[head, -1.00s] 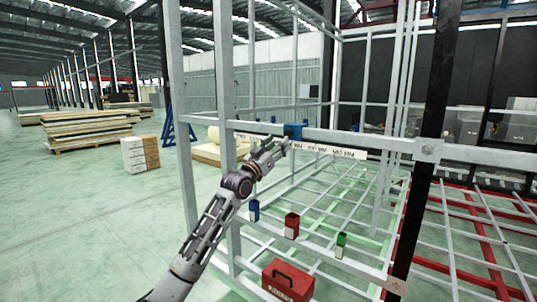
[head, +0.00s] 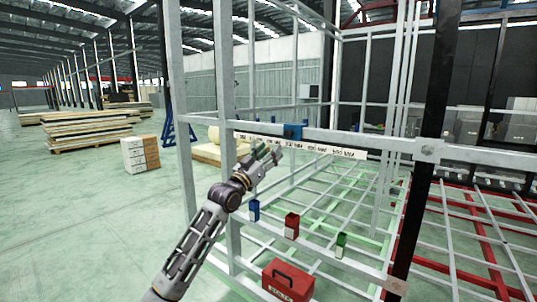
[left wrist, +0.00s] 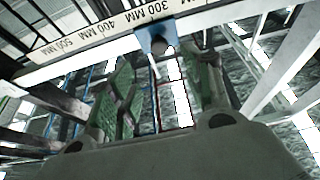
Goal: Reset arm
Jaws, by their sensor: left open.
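My left gripper (head: 272,154) is in front of the grey frame's horizontal beam (head: 370,143), a little below and left of a blue block (head: 293,131) on that beam. The gripper is open and nothing shows between its fingers. In the left wrist view, the two green-padded fingers (left wrist: 155,95) stand apart. The blue block (left wrist: 154,38) is beyond them on the beam, beside a white measuring strip (left wrist: 100,38) with millimetre marks. My right gripper is not in view.
Blue (head: 254,211), red (head: 291,226) and green (head: 341,245) bins sit on the lower frame. A red toolbox (head: 288,281) stands at the bottom. The upright post (head: 229,130) is close to my left arm. Open floor (head: 80,210) lies to the left.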

